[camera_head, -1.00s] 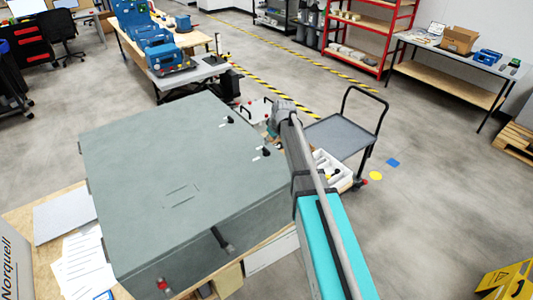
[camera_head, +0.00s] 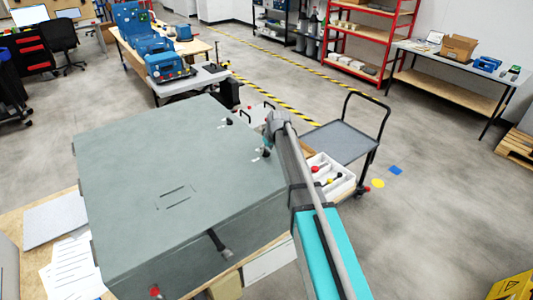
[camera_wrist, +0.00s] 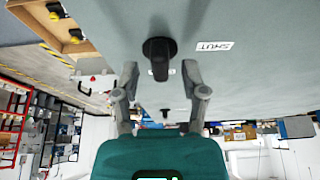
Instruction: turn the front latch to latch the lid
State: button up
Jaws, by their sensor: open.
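The grey-green lid (camera_head: 140,150) lies closed-looking on its large box in the head view. Two dark latches stand along its right side: a farther one (camera_head: 229,121) and a nearer one (camera_head: 266,152), close to my gripper. In the wrist view the nearer black latch knob (camera_wrist: 158,55) stands out from the lid, beside a white label (camera_wrist: 213,46) reading SHUT, upside down. My gripper (camera_wrist: 160,72) is open, with its fingertips apart on either side of the knob's end; I cannot tell if they touch it. The farther latch (camera_wrist: 165,112) shows beyond, between the fingers.
A black handle-like part (camera_head: 218,242) and a red knob (camera_head: 155,292) are on the box's near face. A grey cart (camera_head: 345,140) and a white tray of parts (camera_head: 330,178) are just right of my arm. Open floor lies farther right.

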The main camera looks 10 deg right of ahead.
jog(key=shift+f, duration=0.15)
grip_shut()
dwell(0.4)
jog(key=shift+m, duration=0.3)
jog(key=m+h, duration=0.1)
jog(key=m, duration=0.3)
jog(key=shift+a+h, duration=0.15)
jog(key=shift+h, duration=0.25)
jog(key=m, duration=0.2)
jog(key=m+h, duration=0.1)
jog(key=m, duration=0.1)
jog(key=shift+w+h, duration=0.1)
jog(key=shift+h, duration=0.2)
jog(key=m+h, duration=0.1)
jog(key=m, duration=0.1)
jog(key=m+g, duration=0.1)
jog(key=m, duration=0.2)
jog(key=shift+a+m+h, duration=0.1)
jog(key=shift+m+h, duration=0.2)
jog(key=shift+h, duration=0.1)
jog(key=shift+m+g+h, duration=0.5)
jog(key=shift+m+g, duration=0.1)
jog(key=shift+m, duration=1.3)
